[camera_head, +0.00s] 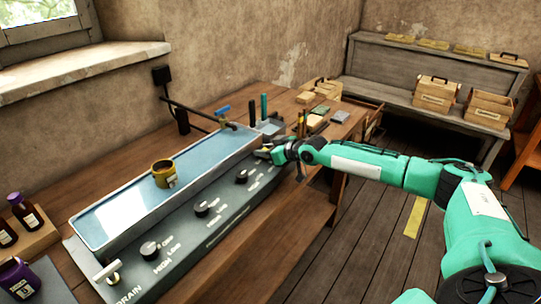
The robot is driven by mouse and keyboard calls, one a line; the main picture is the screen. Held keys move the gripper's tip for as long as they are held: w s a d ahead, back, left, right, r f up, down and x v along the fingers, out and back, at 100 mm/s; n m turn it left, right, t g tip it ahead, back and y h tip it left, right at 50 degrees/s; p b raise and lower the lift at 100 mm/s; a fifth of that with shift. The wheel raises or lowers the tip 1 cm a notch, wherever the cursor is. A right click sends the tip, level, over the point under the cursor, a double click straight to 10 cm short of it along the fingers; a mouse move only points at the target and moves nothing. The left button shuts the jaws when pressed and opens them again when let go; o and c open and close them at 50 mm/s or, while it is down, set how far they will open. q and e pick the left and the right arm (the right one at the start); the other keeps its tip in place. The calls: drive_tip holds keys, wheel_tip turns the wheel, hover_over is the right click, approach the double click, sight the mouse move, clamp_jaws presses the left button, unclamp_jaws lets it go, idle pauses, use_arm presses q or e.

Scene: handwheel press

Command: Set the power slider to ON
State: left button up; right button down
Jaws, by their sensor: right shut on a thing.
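The power slider itself cannot be made out. A long grey control panel (186,252) runs along the front of a shallow basin on the bench. My right gripper (263,153) is at the panel's far right end, low against its sloping face. It is shut on a small part there, most likely the slider's handle, which its fingers hide. The slider's ON and OFF marks cannot be read. My left gripper is not in view.
The panel carries black knobs (150,248) and a pale drain lever (108,271) at the near left. A yellow-brown cup (164,173) stands in the basin (120,215). Bottles (25,211) stand at the left. Boxes and tools lie beyond my gripper. Floor at right is open.

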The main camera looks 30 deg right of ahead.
drive_tip(key=shift+r, duration=0.1)
drive_tip(key=c, duration=1.4)
unclamp_jaws()
drive_tip(key=shift+o, duration=1.4)
drive_tip(key=shift+w+a, duration=0.1)
drive_tip(key=shift+w, duration=0.1)
drive_tip(key=shift+s+d, duration=0.25)
drive_tip(key=shift+s, duration=0.2)
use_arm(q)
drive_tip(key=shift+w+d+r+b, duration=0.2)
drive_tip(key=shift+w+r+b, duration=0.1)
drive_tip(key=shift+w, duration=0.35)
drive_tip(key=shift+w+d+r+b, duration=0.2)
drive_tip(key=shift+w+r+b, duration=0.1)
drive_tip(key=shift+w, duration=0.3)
use_arm(e)
drive_tip(key=v, duration=1.2)
drive_tip(key=shift+s+d+r, duration=0.15)
drive_tip(key=shift+s+r, duration=0.15)
